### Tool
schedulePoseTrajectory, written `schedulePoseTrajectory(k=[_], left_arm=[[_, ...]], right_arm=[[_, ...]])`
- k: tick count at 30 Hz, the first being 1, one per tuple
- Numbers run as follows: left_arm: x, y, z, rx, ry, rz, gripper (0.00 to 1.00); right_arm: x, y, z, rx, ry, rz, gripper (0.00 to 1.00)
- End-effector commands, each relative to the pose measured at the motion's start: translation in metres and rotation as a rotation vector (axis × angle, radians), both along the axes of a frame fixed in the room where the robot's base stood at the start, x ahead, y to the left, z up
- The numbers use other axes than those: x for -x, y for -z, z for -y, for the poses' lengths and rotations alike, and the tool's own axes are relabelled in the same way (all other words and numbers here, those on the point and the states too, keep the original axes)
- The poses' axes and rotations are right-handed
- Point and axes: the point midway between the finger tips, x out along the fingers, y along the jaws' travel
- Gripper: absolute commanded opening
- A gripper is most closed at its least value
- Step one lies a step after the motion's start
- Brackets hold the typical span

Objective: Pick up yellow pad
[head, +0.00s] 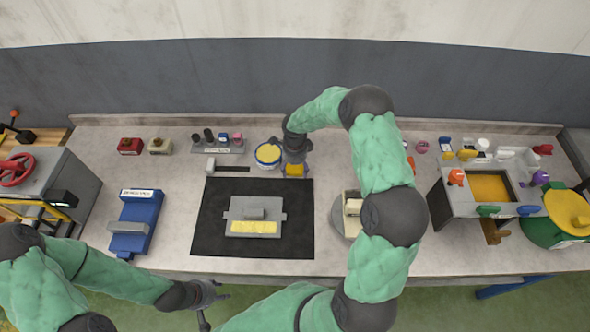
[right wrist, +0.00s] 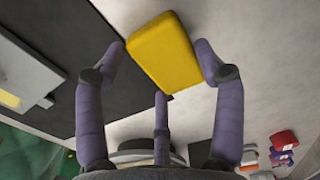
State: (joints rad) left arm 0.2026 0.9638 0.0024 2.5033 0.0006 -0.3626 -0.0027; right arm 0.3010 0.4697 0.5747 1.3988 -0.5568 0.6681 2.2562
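The yellow pad (head: 295,170) lies on the bench top near the back right corner of the black mat (head: 212,215). In the right wrist view the yellow pad (right wrist: 162,52) is a rounded block lying between my finger tips. My right gripper (head: 295,158) is right at the pad and partly hides it in the head view. Its purple fingers (right wrist: 160,60) are spread, one on each side of the pad and one below it; I cannot tell whether any touches. My left gripper (head: 216,305) is open and empty at the bench's front edge.
A yellow-topped tin (head: 268,156) stands just left of my right gripper. A grey block with a yellow strip (head: 254,227) is on the mat. A blue holder (head: 138,220) is to the left. A grey-framed yellow box (head: 450,205) and a green drum (head: 552,235) are to the right.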

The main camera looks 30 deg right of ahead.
Motion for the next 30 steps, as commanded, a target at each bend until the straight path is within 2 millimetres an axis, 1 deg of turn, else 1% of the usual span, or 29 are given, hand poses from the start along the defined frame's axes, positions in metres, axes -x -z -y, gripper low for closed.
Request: schedulePoseTrajectory(k=[11,14,17,22,26,30], left_arm=[[0.0,0.0,0.0,0.0,0.0,0.0,0.4],[0.0,0.0,0.0,0.0,0.0,0.0,0.4],[0.0,0.001,0.0,0.0,0.0,0.0,0.4],[0.0,0.001,0.0,0.0,0.0,0.0,0.4],[0.0,0.001,0.0,0.0,0.0,0.0,0.4],[0.0,0.0,0.0,0.0,0.0,0.0,0.4]], right_arm=[[0.0,0.0,0.0,0.0,0.0,0.0,0.41],[0.0,-0.003,0.0,0.0,0.0,0.0,0.41],[-0.001,-0.01,0.0,0.0,0.0,0.002,0.41],[0.001,-0.035,-0.001,0.001,0.0,0.003,0.41],[0.015,-0.055,-0.014,0.0,-0.002,0.002,0.41],[0.03,-0.082,-0.029,0.0,-0.003,0.004,0.41]])
